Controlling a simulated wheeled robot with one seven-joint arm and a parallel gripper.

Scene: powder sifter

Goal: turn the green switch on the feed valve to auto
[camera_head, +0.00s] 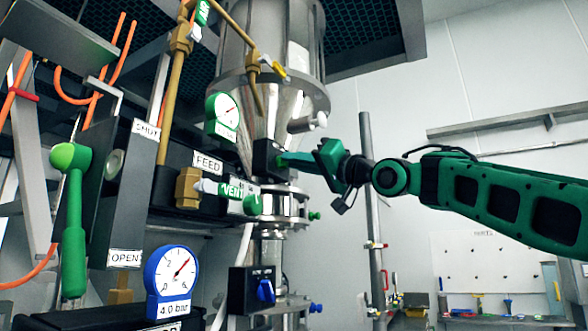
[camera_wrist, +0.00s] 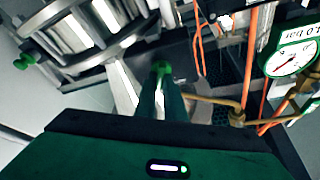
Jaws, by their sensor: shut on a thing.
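The feed valve's black switch box (camera_head: 266,160) is mounted in front of the steel hopper cone, right of the FEED label (camera_head: 208,163). My gripper (camera_head: 284,160) reaches in from the right, with its fingertips at the face of this box. In the wrist view, the green switch (camera_wrist: 162,68) shows at the tips of my gripper (camera_wrist: 161,88). The fingers are closed on it. In the head view the fingers cover the switch, so its pointing direction and the position marks cannot be read.
A similar black box with a blue knob (camera_head: 265,291) sits below. A green lever (camera_head: 73,220) and a blue gauge (camera_head: 171,280) are at left. A green gauge (camera_head: 223,115) and brass pipe (camera_head: 175,85) are close to the box. Open room lies right of the hopper.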

